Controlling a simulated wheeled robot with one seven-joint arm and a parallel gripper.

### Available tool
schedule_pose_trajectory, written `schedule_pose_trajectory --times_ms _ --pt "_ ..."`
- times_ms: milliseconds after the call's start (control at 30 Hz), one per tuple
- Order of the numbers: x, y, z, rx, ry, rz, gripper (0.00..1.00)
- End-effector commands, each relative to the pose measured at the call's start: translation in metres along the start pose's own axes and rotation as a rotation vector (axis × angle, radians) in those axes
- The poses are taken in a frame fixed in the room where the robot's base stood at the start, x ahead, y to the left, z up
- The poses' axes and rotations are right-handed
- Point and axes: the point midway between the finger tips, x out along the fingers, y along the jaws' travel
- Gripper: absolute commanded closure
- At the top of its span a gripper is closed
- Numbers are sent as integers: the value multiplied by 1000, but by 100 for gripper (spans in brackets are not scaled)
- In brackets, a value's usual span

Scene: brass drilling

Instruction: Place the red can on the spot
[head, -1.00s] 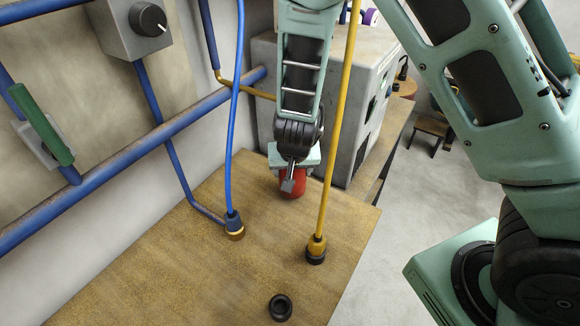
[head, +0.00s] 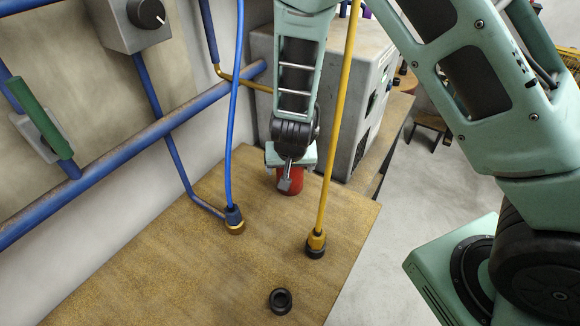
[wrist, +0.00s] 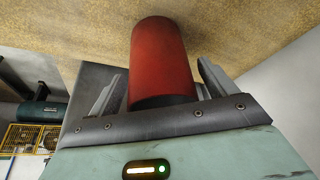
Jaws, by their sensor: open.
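The red can (head: 293,183) stands on the wooden table near its far edge. My gripper (head: 290,163) is above it, pointing down, and hides its upper part in the head view. In the wrist view the red can (wrist: 160,62) is between the two fingers of my gripper (wrist: 162,92), with a gap on each side. The jaws are open. I cannot make out a marked spot on the table.
The table (head: 180,270) has free room in front. A yellow hose (head: 333,130) and a blue hose (head: 233,120) come down to it in front of the can. A black ring (head: 280,301) lies near the front. A grey cabinet (head: 350,130) stands behind.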

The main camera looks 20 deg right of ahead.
Motion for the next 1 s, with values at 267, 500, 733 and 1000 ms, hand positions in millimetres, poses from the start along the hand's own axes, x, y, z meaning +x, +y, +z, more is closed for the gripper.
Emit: schedule_pose_trajectory --times_ms 267,500,733,1000 --pt "-41 -2 -2 -3 3 -3 16" --pt "-93 -1 -3 -4 2 -2 16" --pt "-119 0 -2 -2 1 -1 16" --pt "-168 -32 42 -127 -166 -171 16"
